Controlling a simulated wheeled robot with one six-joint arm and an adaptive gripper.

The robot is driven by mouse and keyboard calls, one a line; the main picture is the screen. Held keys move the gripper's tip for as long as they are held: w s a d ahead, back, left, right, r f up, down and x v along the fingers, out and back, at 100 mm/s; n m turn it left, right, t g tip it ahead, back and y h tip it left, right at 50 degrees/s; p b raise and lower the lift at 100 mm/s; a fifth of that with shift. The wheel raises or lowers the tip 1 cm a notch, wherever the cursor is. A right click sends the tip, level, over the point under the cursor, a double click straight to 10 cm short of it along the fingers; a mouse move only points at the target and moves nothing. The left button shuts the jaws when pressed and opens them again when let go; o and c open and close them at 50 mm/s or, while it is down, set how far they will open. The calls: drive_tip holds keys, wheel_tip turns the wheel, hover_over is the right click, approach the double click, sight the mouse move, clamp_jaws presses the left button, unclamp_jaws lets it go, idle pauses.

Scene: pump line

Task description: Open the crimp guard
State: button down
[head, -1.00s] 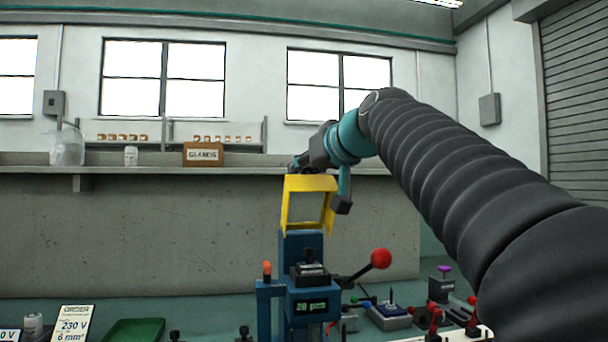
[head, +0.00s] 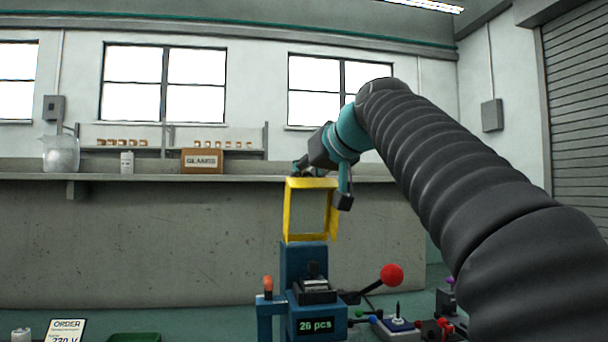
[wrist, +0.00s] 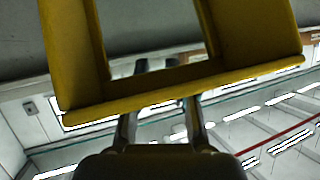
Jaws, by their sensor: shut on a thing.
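The crimp guard is a yellow open frame (head: 288,212). In the head view it stands raised above the blue crimp press (head: 303,262), with the press's crimping area below it uncovered. My gripper (head: 303,172) is at the guard's top edge and is shut on it. The fingertips are partly hidden behind the yellow frame. In the wrist view the guard (wrist: 180,92) fills the upper half, and the gripper's fingers (wrist: 160,110) reach up behind its lower edge. The press display reads 26 pcs.
A red-knobbed lever (head: 391,275) sticks out right of the press. An orange-tipped post (head: 268,284) stands at its left. A shelf ledge (head: 130,178) with a GLANDS box (head: 202,161) runs behind. An order card (head: 66,330) is at lower left.

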drive_tip(key=shift+w+d+f+g, duration=0.1)
drive_tip(key=shift+w+f+g, duration=0.25)
drive_tip(key=shift+f, duration=0.15)
idle(1.2)
drive_tip(key=c, duration=1)
unclamp_jaws()
drive_tip(key=shift+w+d, duration=0.1)
drive_tip(key=shift+d, duration=0.1)
drive_tip(key=shift+s+a+r, duration=0.2)
drive_tip(key=shift+r, duration=0.1)
drive_tip(key=v, duration=1.2)
drive_tip(key=shift+f, duration=0.1)
